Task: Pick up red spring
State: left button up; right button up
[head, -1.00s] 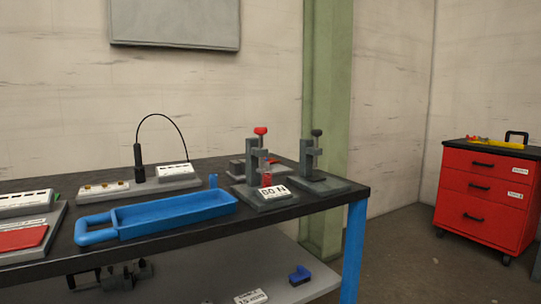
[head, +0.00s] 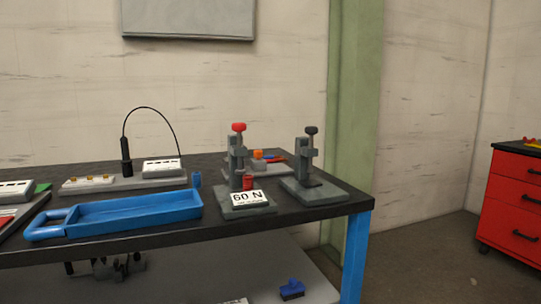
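A small red upright piece (head: 248,182), which looks like the red spring, stands at the grey press (head: 237,160) with the red knob, just behind its white "60 N" label (head: 247,198). It is too small to make out any coils. A second grey press (head: 311,160) with a black knob stands to its right, near the table's right end. Neither of my grippers is in view.
The black tabletop (head: 330,210) has blue legs. A blue tray (head: 125,212) with a handle lies left of the presses. Behind it is a grey block with a black cabled probe (head: 126,157). A red drawer cabinet (head: 515,205) stands at the right.

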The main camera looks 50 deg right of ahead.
aim_at(248, 183)
jog(key=k+l, duration=0.15)
jog(key=l, duration=0.2)
jog(key=k+l, duration=0.1)
jog(key=l, duration=0.25)
jog(key=k+l, duration=0.15)
jog(key=l, duration=0.2)
jog(key=k+l, duration=0.1)
jog(key=l, duration=0.25)
jog(key=k+l, duration=0.15)
jog(key=l, duration=0.2)
jog(key=k+l, duration=0.1)
jog(key=l, duration=0.25)
jog(key=u, duration=0.05)
